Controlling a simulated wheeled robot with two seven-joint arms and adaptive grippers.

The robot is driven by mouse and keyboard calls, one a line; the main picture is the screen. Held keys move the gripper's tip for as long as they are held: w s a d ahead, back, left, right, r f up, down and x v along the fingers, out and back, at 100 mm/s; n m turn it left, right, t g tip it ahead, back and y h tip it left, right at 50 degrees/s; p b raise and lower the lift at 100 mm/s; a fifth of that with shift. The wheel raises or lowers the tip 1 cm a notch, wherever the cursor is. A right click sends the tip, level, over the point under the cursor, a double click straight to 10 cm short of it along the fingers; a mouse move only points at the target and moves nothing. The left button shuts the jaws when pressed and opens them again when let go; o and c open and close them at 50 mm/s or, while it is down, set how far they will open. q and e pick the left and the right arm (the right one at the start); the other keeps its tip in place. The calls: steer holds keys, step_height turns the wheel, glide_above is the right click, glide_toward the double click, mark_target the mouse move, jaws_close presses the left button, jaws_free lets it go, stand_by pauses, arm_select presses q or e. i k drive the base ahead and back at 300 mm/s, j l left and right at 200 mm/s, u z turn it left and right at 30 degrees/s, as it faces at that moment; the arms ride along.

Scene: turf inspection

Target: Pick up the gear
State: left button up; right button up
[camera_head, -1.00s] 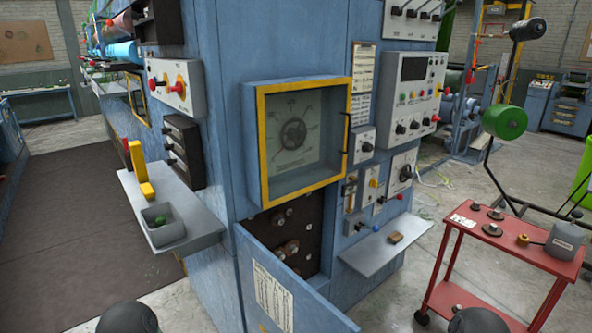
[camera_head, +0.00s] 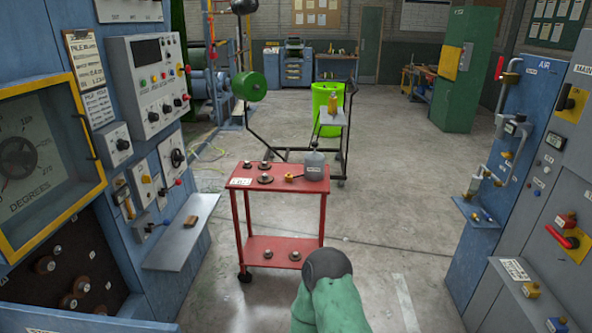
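Several small dark round pieces that look like gears lie on the red cart. Three are on the left of its top: a front one (camera_head: 265,179), a back left one (camera_head: 248,165) and a back right one (camera_head: 265,165). Two more, a left one (camera_head: 268,254) and a right one (camera_head: 294,256), lie on the lower shelf. Gear-like discs (camera_head: 81,285) are also mounted in the open dark compartment of the blue machine at left. Neither gripper shows; only a green and dark part of my arm rises at the bottom centre, in front of the cart.
The red cart (camera_head: 240,183) also carries a grey container (camera_head: 315,166) and a small brass piece (camera_head: 288,177). A grey ledge (camera_head: 180,236) juts from the machine at left. Blue and grey panels (camera_head: 543,170) stand at right. Floor between cart and panels is clear.

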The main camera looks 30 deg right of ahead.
mark_target(264, 165)
steer(key=z, duration=0.85)
steer(key=u, duration=1.45)
steer(key=z, duration=1.45)
steer(key=k+l+z, duration=0.15)
steer(key=k+z, duration=0.15)
steer(key=k, duration=0.35)
steer(key=i+l, duration=0.15)
steer(key=i, duration=0.35)
steer(key=i+l, duration=0.2)
steer(key=i, duration=0.35)
steer(key=i+l, duration=0.15)
steer(key=i, duration=0.35)
